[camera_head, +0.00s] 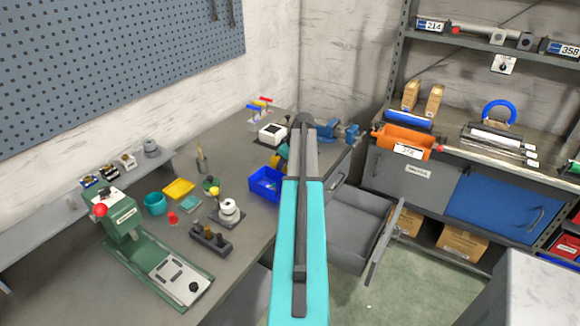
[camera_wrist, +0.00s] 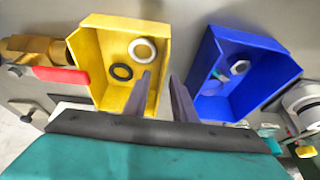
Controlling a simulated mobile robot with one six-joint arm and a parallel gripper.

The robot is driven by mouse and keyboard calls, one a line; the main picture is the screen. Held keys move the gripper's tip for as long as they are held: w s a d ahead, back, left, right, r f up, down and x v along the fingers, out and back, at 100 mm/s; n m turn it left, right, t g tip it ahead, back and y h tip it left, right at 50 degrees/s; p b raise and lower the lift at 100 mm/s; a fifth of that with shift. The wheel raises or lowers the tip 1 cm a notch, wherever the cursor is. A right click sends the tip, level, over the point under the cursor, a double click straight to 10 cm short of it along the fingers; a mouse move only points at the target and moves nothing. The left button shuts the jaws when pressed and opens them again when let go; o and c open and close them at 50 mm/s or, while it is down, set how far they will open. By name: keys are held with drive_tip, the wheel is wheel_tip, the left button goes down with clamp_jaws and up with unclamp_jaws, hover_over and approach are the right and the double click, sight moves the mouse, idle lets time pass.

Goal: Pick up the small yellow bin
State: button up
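The small yellow bin (camera_wrist: 112,42) is at the left of centre in the wrist view, with a white ring and a black ring inside. My gripper (camera_wrist: 162,76) is open. Its left finger overlaps the bin's inside and its right finger is beyond the bin's right wall, so that wall appears between them. I cannot tell whether either finger touches it. In the head view my arm hides my gripper and most of the bin; a sliver of yellow (camera_head: 282,160) shows beside the arm.
A blue bin (camera_wrist: 252,57) stands close to the right of the yellow one, and also shows in the head view (camera_head: 262,190). A brass fitting with a red lever (camera_wrist: 62,75) lies close at left. A flat yellow tray (camera_head: 179,188) is farther left on the bench.

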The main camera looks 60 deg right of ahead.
drive_tip(key=shift+f, duration=0.25)
idle(0.3)
clamp_jaws()
